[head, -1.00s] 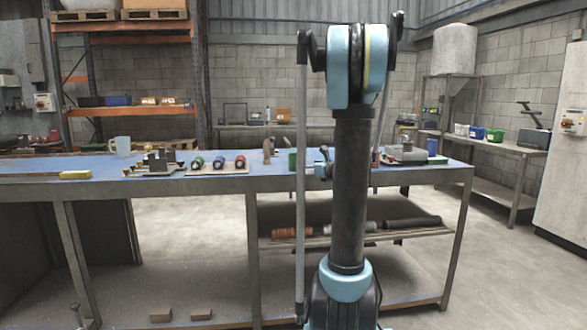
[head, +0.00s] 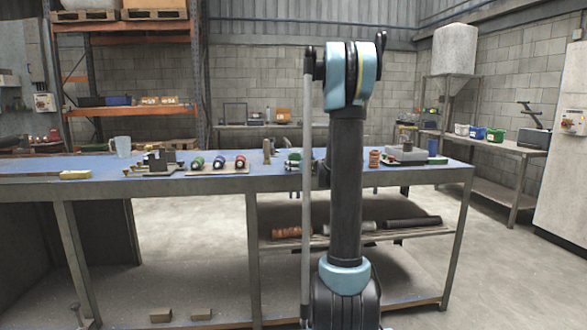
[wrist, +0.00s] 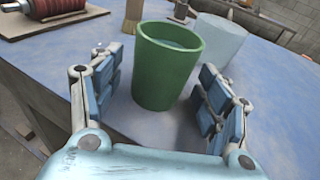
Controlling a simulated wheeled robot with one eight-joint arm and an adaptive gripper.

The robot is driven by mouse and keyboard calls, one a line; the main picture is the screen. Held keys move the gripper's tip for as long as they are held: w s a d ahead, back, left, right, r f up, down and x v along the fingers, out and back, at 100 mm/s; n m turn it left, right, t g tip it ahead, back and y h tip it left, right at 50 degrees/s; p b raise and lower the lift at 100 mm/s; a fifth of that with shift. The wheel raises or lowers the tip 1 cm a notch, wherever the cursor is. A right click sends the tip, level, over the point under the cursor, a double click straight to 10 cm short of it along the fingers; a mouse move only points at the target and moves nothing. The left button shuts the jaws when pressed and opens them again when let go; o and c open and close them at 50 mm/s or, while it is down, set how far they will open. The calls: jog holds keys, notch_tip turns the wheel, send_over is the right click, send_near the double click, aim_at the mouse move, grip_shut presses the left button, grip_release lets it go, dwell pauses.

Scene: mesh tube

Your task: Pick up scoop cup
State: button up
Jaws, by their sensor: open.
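A green cup (wrist: 166,75), open at the top, stands upright on the blue bench top (wrist: 265,120) in the wrist view. My gripper (wrist: 160,85) is open, with one blue-padded finger on each side of the cup. Nothing is clamped; slight contact cannot be told. In the head view the green cup (head: 294,155) is partly covered by my arm, and my gripper is mostly hidden behind the arm. No label shows which vessel is the scoop cup.
A pale cup (wrist: 222,42) stands just behind and right of the green one. A wooden-handled brush (wrist: 133,14) is behind left. A red coil on a board (wrist: 55,20) lies further left.

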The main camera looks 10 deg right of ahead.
jog(key=shift+x, duration=1.05)
jog(key=shift+c, duration=0.6)
jog(key=c, duration=1.2)
jog(key=shift+o, duration=0.2)
